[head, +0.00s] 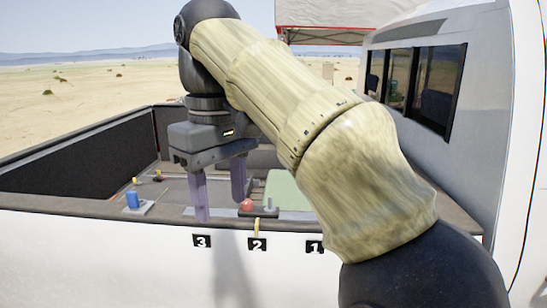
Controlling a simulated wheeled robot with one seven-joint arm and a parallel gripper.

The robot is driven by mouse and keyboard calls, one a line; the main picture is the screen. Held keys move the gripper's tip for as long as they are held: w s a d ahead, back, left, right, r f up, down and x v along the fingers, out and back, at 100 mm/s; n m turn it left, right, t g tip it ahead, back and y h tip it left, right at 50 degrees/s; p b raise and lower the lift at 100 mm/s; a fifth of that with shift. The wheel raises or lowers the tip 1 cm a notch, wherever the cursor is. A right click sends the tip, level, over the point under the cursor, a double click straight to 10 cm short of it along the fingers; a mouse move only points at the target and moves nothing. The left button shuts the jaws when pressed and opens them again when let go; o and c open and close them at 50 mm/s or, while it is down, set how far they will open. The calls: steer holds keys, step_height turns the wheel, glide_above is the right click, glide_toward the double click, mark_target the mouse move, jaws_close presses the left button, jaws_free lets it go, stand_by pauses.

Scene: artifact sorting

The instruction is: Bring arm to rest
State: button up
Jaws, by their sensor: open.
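My arm reaches from the lower right up and over to the left in the head view. My gripper (220,197) points down above the truck bed's near edge, its two purple fingers apart and nothing visible between them. A red ball-shaped object (247,204) sits on a dark tray (265,212) just right of the fingers, apart from them as far as I can tell. A blue cylinder (132,200) stands on a light plate (141,209) to the left. My arm hides part of the bed on the right.
The truck's white side wall (90,260) carries labels 3 (202,241), 2 (257,244) and 1 (315,247). A yellow strip (257,227) hangs over the edge above label 2. The cab (470,110) stands at right. Open air is left of the gripper.

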steer(key=w+d+f+m+b, duration=0.2)
steer(key=w+d+f, duration=0.1)
steer(key=f, duration=0.6)
steer(key=w+d+f+m+t+b, duration=0.1)
steer(key=w+d+f+b, duration=0.15)
steer(key=f, duration=0.75)
steer(key=w+d+f+m+b, duration=0.2)
steer(key=d+f, duration=0.2)
steer(key=f, duration=0.5)
steer(key=s+d+f+m+b, duration=0.1)
steer(key=s+d+f, duration=0.2)
steer(key=f, duration=0.4)
steer(key=s+d+f+m+t+b, duration=0.1)
steer(key=s+d+f+m+b, duration=0.1)
steer(key=d+f, duration=0.3)
steer(key=s+d+f+m+b, duration=0.2)
steer(key=s+d+f, duration=0.2)
steer(key=f, duration=0.6)
steer(key=shift+d+t, duration=0.3)
steer(key=shift+d, duration=0.25)
steer(key=shift+f, duration=0.1)
